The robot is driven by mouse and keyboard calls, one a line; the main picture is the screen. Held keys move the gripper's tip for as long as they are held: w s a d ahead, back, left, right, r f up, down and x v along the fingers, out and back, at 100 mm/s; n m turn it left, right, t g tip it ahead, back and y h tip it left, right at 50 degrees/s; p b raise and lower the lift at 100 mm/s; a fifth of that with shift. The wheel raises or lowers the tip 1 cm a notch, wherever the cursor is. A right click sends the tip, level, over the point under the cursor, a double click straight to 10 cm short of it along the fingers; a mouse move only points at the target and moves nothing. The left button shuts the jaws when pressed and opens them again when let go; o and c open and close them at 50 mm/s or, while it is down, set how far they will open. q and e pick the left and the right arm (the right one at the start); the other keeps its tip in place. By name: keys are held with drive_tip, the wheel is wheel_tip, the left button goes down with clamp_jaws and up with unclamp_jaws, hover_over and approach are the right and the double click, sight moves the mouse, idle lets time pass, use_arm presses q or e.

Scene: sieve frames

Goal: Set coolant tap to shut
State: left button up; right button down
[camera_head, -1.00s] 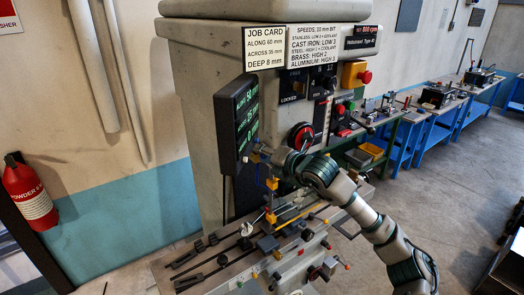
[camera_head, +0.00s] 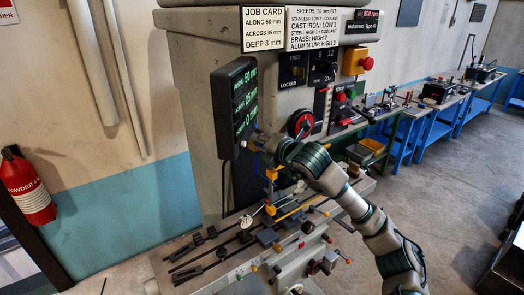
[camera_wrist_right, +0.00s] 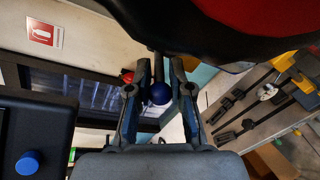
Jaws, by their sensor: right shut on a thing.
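My right gripper (camera_head: 258,143) is at the front of the drilling machine, beside the dark readout screen and above the work table. In the right wrist view, the fingers of my right gripper (camera_wrist_right: 160,97) are closed around a blue ball knob (camera_wrist_right: 160,93), which appears to be the coolant tap's handle. In the head view, my gripper and wrist hide this knob and most of the tap. I cannot read the tap's setting. My left gripper is in neither view.
The readout screen (camera_head: 233,107) is close left of my right gripper. A red round knob (camera_head: 301,124) and a yellow-boxed red stop button (camera_head: 356,61) are on the machine front. The work table (camera_head: 222,268) below carries clamps and tools.

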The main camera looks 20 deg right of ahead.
drive_tip(key=m+h+b, duration=0.1)
drive_tip(key=a+m+h+b, duration=0.1)
drive_tip(key=h+b, duration=0.1)
drive_tip(key=a+m+h+b, duration=0.1)
drive_tip(key=shift+w+f+t+b, duration=0.1)
drive_tip(key=shift+f+t+b, duration=0.2)
drive_tip(key=shift+b, duration=0.1)
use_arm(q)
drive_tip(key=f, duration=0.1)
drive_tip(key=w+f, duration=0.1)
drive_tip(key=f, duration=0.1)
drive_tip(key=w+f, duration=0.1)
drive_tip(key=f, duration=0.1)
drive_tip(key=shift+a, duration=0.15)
use_arm(e)
drive_tip(key=c, duration=1.1)
unclamp_jaws()
drive_tip(key=shift+d, duration=0.35)
drive_tip(key=shift+w+a+r, duration=0.1)
drive_tip(key=shift+a, duration=0.15)
drive_tip(key=shift+r, duration=0.1)
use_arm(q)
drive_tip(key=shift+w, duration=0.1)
use_arm(e)
drive_tip(key=v, duration=1.1)
drive_tip(key=shift+s, duration=0.4)
